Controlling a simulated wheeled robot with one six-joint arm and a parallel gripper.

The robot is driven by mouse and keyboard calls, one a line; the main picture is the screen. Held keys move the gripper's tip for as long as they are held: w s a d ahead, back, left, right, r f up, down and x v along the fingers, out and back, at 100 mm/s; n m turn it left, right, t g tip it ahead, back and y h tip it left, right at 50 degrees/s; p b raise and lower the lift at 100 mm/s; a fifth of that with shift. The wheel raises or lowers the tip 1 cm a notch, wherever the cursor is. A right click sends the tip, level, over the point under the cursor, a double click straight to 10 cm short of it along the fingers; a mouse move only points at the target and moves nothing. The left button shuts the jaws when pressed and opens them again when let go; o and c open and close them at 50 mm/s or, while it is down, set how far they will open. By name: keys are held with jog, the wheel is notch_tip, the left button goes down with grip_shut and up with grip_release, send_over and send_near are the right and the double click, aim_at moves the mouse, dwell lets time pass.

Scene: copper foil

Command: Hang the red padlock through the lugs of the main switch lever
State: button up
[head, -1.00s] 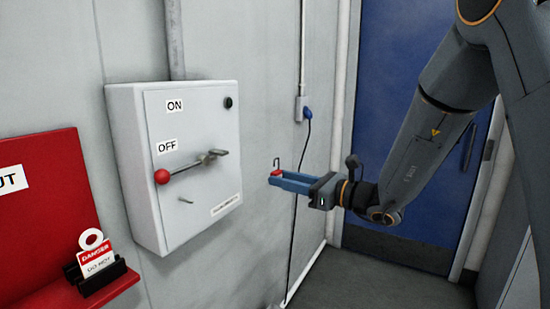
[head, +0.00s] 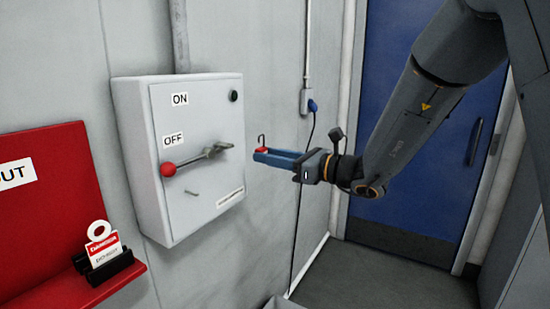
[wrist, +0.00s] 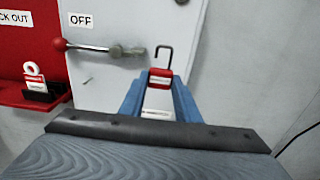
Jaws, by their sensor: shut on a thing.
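My gripper (head: 262,155) is shut on the red padlock (head: 262,149), which sits between the blue fingertips with its shackle pointing up. In the wrist view the padlock (wrist: 160,77) shows a red body with a pale band, and its dark shackle has one leg short of the body, so it looks open. The main switch lever (head: 190,161) has a red ball knob and lies at the OFF label on the grey switch box (head: 140,160). Its metal lugs (head: 216,150) are at the right end of the lever, left of the padlock. A gap shows between padlock and lugs.
A red lockout board (head: 50,190) with a shelf is at the left. A danger tag (head: 103,246) stands in a black holder on it. A small peg (head: 191,192) sticks out below the lever. A blue door (head: 410,190) is behind my arm.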

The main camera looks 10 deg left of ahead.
jog(key=a, duration=0.8)
jog(key=shift+s, duration=0.25)
dwell(1.4)
jog(key=shift+f, duration=0.1)
jog(key=shift+b, duration=0.35)
dwell(1.3)
jog(key=shift+f+b, duration=0.85)
jog(key=shift+b, duration=0.1)
dwell(1.0)
jog(key=o, duration=1.6)
jog(key=shift+o, duration=0.2)
